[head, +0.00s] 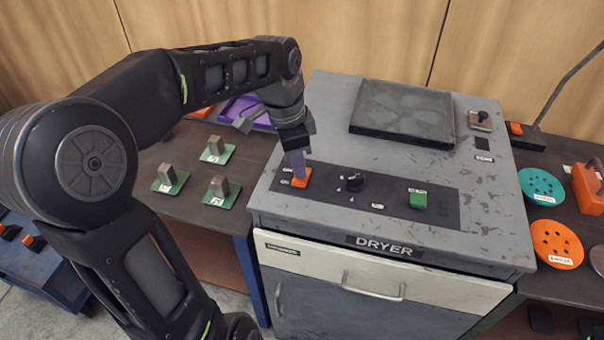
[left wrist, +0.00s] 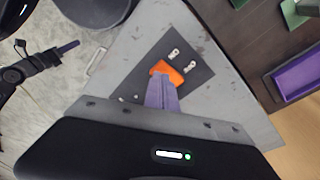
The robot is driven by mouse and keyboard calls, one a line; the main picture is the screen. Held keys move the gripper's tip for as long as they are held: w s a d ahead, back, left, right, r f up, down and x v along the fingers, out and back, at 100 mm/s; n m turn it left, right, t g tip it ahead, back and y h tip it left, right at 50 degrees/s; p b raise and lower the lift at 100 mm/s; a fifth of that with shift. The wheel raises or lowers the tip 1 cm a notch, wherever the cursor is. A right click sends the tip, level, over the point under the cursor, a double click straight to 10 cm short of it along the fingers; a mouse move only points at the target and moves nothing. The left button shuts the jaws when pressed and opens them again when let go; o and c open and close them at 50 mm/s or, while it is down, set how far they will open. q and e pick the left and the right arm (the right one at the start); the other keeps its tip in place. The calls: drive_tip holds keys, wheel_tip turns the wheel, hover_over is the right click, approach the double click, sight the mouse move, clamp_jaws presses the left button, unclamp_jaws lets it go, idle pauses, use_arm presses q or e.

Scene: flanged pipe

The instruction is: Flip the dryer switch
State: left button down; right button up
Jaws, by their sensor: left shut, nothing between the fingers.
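The dryer (head: 330,225) is a grey worn cabinet with a dark control strip on its sloped top. An orange switch (head: 301,178) sits at the strip's left end; it also shows in the left wrist view (left wrist: 167,70). My left gripper (head: 298,172) is shut and empty, with its purple fingers pointing down at the orange switch. The fingertips overlap the switch in both views; whether they touch it I cannot tell. A black knob (head: 356,182) and a green switch (head: 418,199) sit further right on the strip. My right gripper is not in view.
A dark square lid (head: 403,112) lies on the dryer top. Green plates with grey blocks (head: 216,150) and a purple tray (head: 247,112) are on the left table. Teal (head: 541,186) and orange (head: 556,244) discs lie on the right table.

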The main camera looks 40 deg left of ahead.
use_arm(q)
drive_tip(key=shift+f+b, duration=0.5)
drive_tip(key=shift+f, duration=0.25)
idle(0.3)
drive_tip(key=shift+r+p, duration=2.85)
drive_tip(key=shift+r, duration=0.7)
